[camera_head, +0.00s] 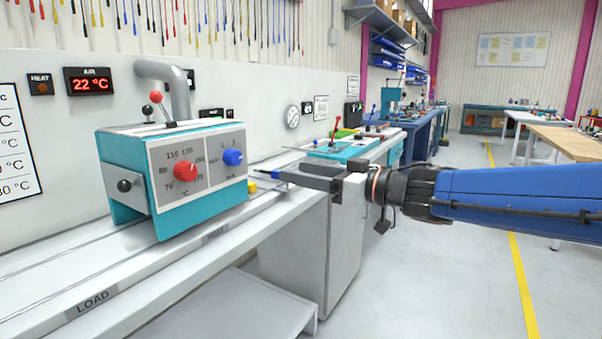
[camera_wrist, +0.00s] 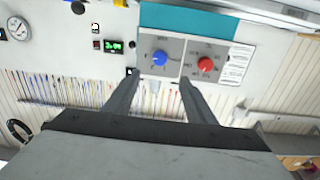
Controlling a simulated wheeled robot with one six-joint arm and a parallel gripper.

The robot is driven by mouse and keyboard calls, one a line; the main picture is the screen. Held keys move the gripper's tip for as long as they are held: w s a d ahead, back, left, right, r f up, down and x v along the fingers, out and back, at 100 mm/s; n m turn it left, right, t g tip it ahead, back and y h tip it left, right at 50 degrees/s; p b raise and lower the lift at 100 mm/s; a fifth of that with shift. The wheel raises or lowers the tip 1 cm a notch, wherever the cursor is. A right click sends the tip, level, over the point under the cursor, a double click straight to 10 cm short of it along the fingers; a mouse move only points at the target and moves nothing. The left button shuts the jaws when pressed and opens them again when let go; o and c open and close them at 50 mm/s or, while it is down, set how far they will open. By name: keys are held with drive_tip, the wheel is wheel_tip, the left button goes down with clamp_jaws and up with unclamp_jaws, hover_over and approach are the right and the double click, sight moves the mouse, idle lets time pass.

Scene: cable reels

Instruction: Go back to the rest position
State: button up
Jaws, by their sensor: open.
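My gripper (camera_head: 262,179) is at the end of my blue arm, which reaches in from the right in the head view. It is in front of and to the right of the teal machine (camera_head: 203,208) with a red knob (camera_head: 185,170) and a blue knob (camera_head: 232,157). In the wrist view my gripper (camera_wrist: 160,82) has its two fingers spread apart with nothing between them. The blue knob (camera_wrist: 159,58) and red knob (camera_wrist: 206,63) show just beyond the fingertips, and the picture is upside down.
The machine stands on a long white bench (camera_head: 95,300) marked LOAD. A grey cabinet (camera_head: 310,245) is under the bench below my gripper. A second teal device (camera_head: 342,150) stands farther along. The floor (camera_head: 450,290) to the right is open, with a yellow line.

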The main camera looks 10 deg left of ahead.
drive_tip(key=w+d+f+m+t+h, duration=0.1)
drive_tip(key=w+d+m+t+h, duration=0.25)
drive_tip(key=d, duration=0.55)
drive_tip(key=w+d+f+m+t+h, duration=0.15)
drive_tip(key=d+m+t+h, duration=0.3)
drive_tip(key=d, duration=0.45)
drive_tip(key=s+d+f+m+h, duration=0.2)
drive_tip(key=d+f+h, duration=0.1)
drive_tip(key=d, duration=0.3)
drive_tip(key=s+d+f+m+h, duration=0.1)
drive_tip(key=d+f+h, duration=0.3)
drive_tip(key=d, duration=0.3)
drive_tip(key=s+d+f+m+g+h, duration=0.2)
drive_tip(key=s+d+f+g, duration=0.3)
drive_tip(key=s+d+f, duration=0.35)
drive_tip(key=s+f+g, duration=0.2)
drive_tip(key=s+f, duration=0.3)
drive_tip(key=s, duration=0.3)
drive_tip(key=s+f+g, duration=0.3)
drive_tip(key=s+f, duration=0.3)
drive_tip(key=s, duration=0.2)
drive_tip(key=shift+s+a, duration=0.25)
drive_tip(key=shift+a, duration=0.2)
